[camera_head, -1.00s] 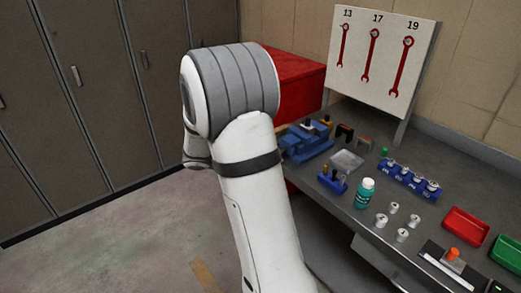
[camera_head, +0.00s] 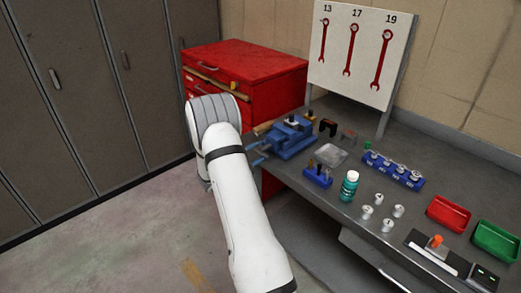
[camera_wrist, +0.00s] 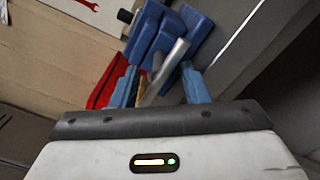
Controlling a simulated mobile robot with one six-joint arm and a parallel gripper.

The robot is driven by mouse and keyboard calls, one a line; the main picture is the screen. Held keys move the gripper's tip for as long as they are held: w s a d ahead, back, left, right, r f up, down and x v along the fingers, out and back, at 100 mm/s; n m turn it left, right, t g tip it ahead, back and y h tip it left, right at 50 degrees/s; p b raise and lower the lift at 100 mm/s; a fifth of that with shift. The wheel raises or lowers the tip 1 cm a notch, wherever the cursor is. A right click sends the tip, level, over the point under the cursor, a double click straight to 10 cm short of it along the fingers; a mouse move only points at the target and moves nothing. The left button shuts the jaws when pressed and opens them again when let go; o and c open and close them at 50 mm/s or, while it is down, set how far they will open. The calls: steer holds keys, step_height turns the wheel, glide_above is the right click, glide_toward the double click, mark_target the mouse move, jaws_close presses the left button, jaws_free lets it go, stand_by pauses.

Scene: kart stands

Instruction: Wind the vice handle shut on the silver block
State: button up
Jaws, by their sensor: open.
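The blue vice (camera_head: 291,140) stands at the left end of the bench, and it also shows at the top of the wrist view (camera_wrist: 188,22). My gripper (camera_head: 259,154) is at the vice's near left side. In the wrist view my gripper (camera_wrist: 160,70) is open, with its two blue fingers apart. A silver bar, seemingly the vice handle (camera_wrist: 168,65), runs slantwise between the fingers in that picture; I cannot tell whether they touch it. I cannot clearly make out the silver block.
A red tool chest (camera_head: 265,85) stands behind the vice. A clear tray (camera_head: 330,154), a blue holder (camera_head: 318,177) and a teal bottle (camera_head: 349,186) are to its right on the bench (camera_head: 345,222). A wrench board (camera_head: 358,50) stands behind.

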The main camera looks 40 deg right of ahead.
steer(key=shift+w+d, duration=0.1)
steer(key=shift+d, duration=0.7)
steer(key=shift+c, duration=0.5)
jaws_close()
steer(key=shift+a, duration=0.2)
steer(key=shift+d, duration=0.1)
